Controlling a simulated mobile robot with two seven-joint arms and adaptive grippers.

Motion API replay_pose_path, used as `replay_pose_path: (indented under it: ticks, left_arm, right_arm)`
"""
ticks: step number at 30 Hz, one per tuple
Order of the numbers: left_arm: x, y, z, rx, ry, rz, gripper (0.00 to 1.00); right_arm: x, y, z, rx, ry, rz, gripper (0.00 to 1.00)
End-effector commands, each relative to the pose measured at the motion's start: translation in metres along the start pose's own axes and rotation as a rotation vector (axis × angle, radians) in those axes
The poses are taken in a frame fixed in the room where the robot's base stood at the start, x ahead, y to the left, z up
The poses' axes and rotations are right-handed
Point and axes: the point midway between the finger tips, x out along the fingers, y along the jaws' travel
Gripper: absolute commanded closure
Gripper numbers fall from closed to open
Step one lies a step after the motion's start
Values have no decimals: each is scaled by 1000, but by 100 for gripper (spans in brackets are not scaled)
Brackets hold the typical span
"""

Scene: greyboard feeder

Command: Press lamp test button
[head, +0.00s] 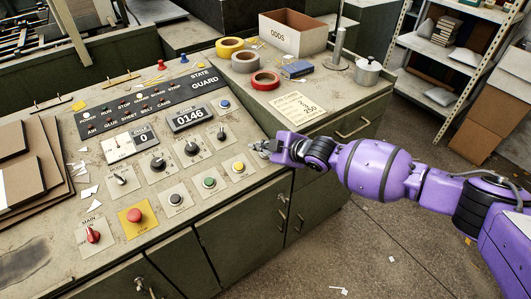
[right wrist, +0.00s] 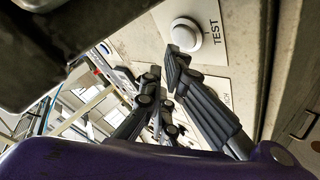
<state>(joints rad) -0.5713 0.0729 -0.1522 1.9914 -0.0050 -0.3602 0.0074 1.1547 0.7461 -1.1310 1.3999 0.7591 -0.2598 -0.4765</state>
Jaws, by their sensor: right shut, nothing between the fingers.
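The lamp test button is a round white button (right wrist: 186,34) on a pale plate marked TEST in the right wrist view. In the head view I cannot make it out; my right gripper covers that part of the panel's right edge. My right gripper (head: 258,148) reaches in from the right over the sloping control panel (head: 258,188). It is shut and empty. In the right wrist view its dark fingers (right wrist: 163,62) lie just beside the button's lower-left rim; I cannot tell whether they touch it. My left gripper is not in view.
Close by are a yellow button (head: 239,167), a green button (head: 209,183), a blue button (head: 225,104) and a black knob (head: 221,133). A red stop button (head: 134,215) is at front left. Tape rolls and a carton (head: 292,36) stand on the cabinet behind.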

Motion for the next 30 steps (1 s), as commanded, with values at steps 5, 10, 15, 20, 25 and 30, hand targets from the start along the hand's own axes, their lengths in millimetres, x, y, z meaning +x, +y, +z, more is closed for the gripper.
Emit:
replay_pose_path:
  ticks: [5,10,15,20,25,30]
  left_arm:
    - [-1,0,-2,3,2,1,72]
    - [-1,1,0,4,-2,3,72]
    - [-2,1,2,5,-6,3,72]
    - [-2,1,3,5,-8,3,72]
    - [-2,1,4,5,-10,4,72]
    - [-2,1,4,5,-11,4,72]
  right_arm:
    - [-1,2,-1,-1,1,2,100]
    - [-1,2,-1,-1,1,2,100]
    - [-1,2,-1,-1,0,1,100]
    - [-1,2,-1,0,0,1,100]
    - [-1,2,-1,0,0,1,100]
    - [-1,1,-1,0,0,1,100]
